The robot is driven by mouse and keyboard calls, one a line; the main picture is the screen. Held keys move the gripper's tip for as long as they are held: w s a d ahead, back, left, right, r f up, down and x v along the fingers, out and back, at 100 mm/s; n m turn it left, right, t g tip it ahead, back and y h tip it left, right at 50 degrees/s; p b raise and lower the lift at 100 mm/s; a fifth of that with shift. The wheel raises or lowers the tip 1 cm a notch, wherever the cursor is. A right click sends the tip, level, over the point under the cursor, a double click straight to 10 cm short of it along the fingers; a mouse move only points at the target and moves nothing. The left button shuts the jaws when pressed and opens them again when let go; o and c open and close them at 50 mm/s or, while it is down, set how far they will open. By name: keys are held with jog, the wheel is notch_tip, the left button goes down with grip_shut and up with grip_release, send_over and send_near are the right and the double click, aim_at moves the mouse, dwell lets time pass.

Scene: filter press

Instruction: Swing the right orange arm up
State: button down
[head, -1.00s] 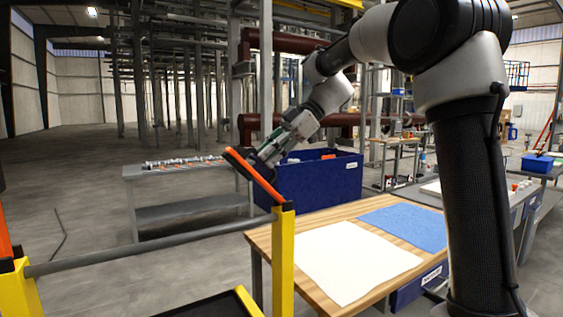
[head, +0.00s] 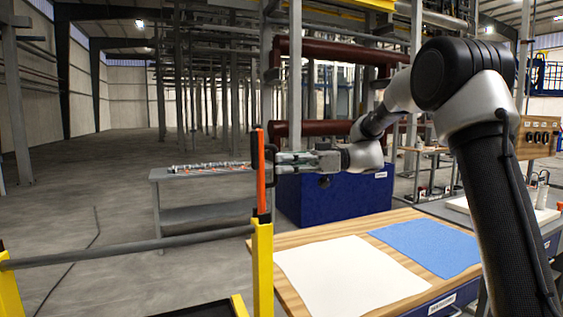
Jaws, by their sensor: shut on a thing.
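The right orange arm (head: 261,185) stands close to upright on top of the right yellow post (head: 262,270), left of the picture's middle. My gripper (head: 268,157) reaches in from the right, roughly level, and is shut on the orange arm near its upper end. Dark finger parts show on both sides of the arm there. The exact contact is small and partly hidden. The left yellow post (head: 9,290) shows only in part at the left edge, and no orange arm is seen on it.
A grey rail (head: 130,247) runs between the yellow posts. A wooden table (head: 290,290) with a white sheet (head: 350,277) and blue mat (head: 428,245) stands right of the post. Behind are a blue bin (head: 335,200) and grey bench (head: 205,213).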

jog(key=shift+w+d+f, duration=0.1)
jog(key=shift+d+f, duration=0.1)
dwell(0.4)
jog(key=c, duration=1.5)
grip_release()
jog(key=d, duration=0.4)
jog(key=w+d, duration=0.1)
jog(key=d, duration=0.7)
jog(key=shift+w+f, duration=0.1)
jog(key=shift+w, duration=0.1)
